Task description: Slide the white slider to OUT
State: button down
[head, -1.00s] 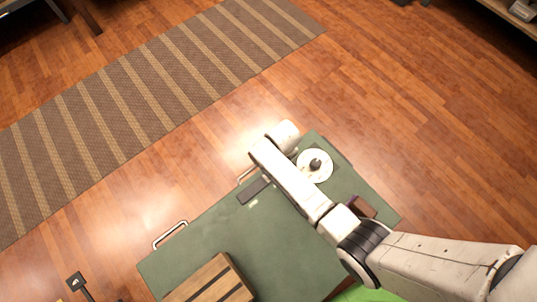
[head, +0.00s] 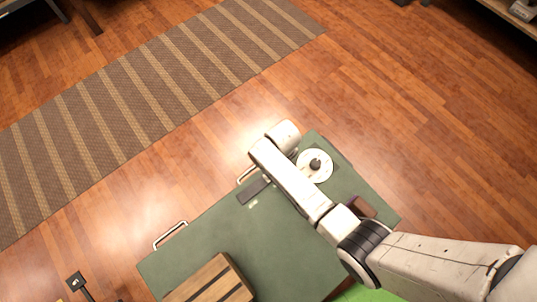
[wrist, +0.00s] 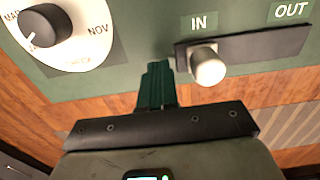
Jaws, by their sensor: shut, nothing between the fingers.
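The white slider (wrist: 207,66) is a round knob on a dark track (wrist: 262,48) in the wrist view. It sits at the track's left end, under the IN label (wrist: 198,22). The OUT label (wrist: 291,11) is above the track's right end. My gripper (wrist: 158,66) is shut and empty, its green fingers just left of the slider; I cannot tell whether they touch it. In the head view the dark track (head: 254,190) shows on the green panel (head: 265,245), but my arm hides the slider and gripper.
A white dial with a black knob (wrist: 46,25) is left of the slider; it also shows in the head view (head: 316,164). A slatted wooden piece (head: 212,282) and a small dark red block (head: 361,206) are on the panel. Metal handles (head: 170,235) stick out from its edge.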

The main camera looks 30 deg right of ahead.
dwell(0.6)
jog(key=shift+s+a+p, duration=0.25)
jog(key=shift+s+a, duration=0.1)
jog(key=shift+a, duration=1.4)
jog(key=shift+s+a+p, duration=0.2)
jog(key=shift+s+a, duration=0.15)
jog(key=shift+a, duration=1.4)
jog(key=shift+s+a+p, duration=0.25)
jog(key=shift+s+a, duration=0.1)
jog(key=shift+a, duration=1.4)
jog(key=shift+d, duration=0.1)
jog(key=shift+w+d, duration=0.25)
jog(key=shift+d, duration=0.7)
notch_tip(320, 180, up, 9)
jog(key=p, duration=0.9)
